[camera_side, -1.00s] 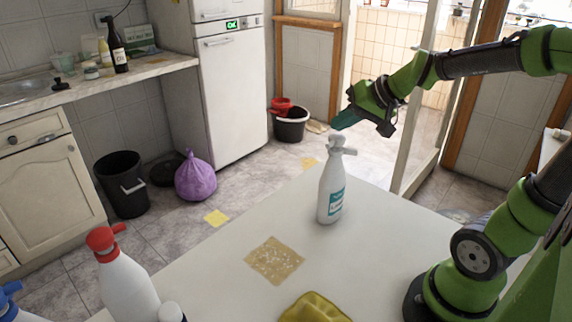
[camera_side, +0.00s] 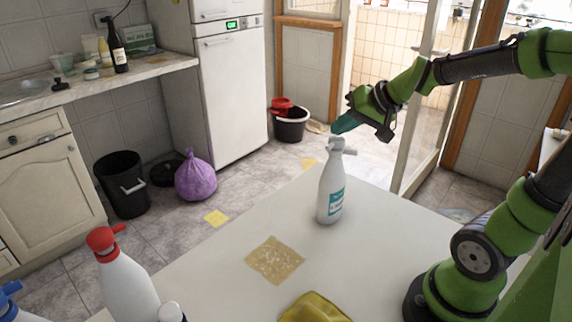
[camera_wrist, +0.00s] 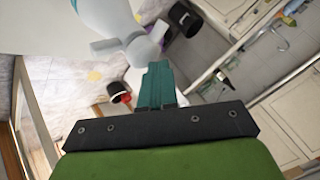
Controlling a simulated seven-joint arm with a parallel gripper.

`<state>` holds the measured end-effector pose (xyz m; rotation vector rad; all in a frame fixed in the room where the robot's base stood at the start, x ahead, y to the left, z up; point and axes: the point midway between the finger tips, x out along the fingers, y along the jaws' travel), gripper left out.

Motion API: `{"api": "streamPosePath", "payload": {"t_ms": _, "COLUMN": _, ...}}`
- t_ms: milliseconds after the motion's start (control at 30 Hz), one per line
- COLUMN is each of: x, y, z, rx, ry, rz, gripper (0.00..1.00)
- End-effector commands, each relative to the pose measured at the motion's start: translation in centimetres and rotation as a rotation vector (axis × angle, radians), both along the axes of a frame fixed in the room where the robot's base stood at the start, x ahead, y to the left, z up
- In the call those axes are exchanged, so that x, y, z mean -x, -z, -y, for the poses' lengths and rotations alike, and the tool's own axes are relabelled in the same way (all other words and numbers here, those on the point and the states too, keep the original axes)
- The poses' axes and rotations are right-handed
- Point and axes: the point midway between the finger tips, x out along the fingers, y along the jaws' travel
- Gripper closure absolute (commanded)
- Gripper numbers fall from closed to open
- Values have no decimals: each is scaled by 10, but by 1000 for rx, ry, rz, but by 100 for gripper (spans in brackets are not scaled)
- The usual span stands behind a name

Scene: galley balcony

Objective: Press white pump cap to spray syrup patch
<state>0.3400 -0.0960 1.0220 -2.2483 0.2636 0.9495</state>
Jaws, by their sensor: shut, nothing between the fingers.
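The white pump bottle (camera_side: 331,195) stands upright on the table, with a teal label and a white pump cap (camera_side: 336,145) on top. The syrup patch (camera_side: 274,260) is a tan, speckled square lying flat on the table, in front and to the left of the bottle. My gripper (camera_side: 339,127) is shut and empty, its teal fingers just above the cap; I cannot tell whether they touch it. In the wrist view the shut fingers (camera_wrist: 156,76) reach toward the white cap (camera_wrist: 137,46), overlapping its edge. The patch is not visible there.
A red-topped bottle (camera_side: 125,280) and a blue-topped one (camera_side: 12,304) stand at the lower left. A yellow cloth (camera_side: 314,308) lies at the table's front edge. The table (camera_side: 385,225) is clear right of the white bottle. A glass door (camera_side: 425,110) stands behind.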

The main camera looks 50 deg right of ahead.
Motion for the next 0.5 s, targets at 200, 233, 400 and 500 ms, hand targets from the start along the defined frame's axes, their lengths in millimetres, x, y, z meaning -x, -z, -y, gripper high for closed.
{"api": "streamPosePath", "payload": {"t_ms": 200, "x": 0, "y": -7, "z": 0, "rx": 0, "ry": -1, "rz": -1, "gripper": 100}}
{"api": "streamPosePath", "payload": {"t_ms": 233, "x": 0, "y": -9, "z": 0, "rx": 0, "ry": -1, "rz": -1, "gripper": 100}}
{"api": "streamPosePath", "payload": {"t_ms": 400, "x": 0, "y": -11, "z": -1, "rx": -2, "ry": 0, "rz": -2, "gripper": 100}}
{"api": "streamPosePath", "payload": {"t_ms": 500, "x": 0, "y": -11, "z": 0, "rx": -1, "ry": 0, "rz": -1, "gripper": 100}}
